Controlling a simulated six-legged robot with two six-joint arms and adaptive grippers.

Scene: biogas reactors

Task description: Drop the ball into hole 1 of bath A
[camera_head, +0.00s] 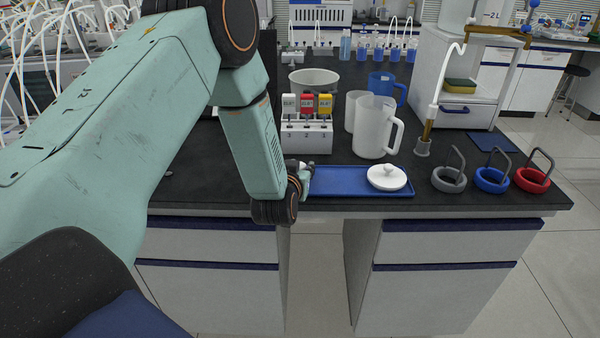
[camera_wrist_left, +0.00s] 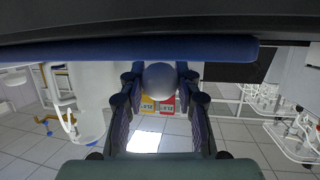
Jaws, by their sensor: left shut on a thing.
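My left gripper (camera_head: 303,174) is low over the bench's front edge, at the left end of the blue tray, mostly hidden behind my forearm in the head view. In the left wrist view its fingers (camera_wrist_left: 160,88) are shut on a grey ball (camera_wrist_left: 160,79). I cannot make out the ball in the head view. I cannot tell which thing is bath A, and no hole 1 shows clearly. My right gripper is not in view.
A blue tray (camera_head: 335,184) holds a white lid (camera_head: 387,178). Behind are a white block (camera_head: 306,138) with white, red and yellow cartridges, a white jug (camera_head: 373,128) and a blue jug (camera_head: 398,90). Grey (camera_head: 449,180), blue (camera_head: 491,181) and red (camera_head: 532,181) handled rings stand right.

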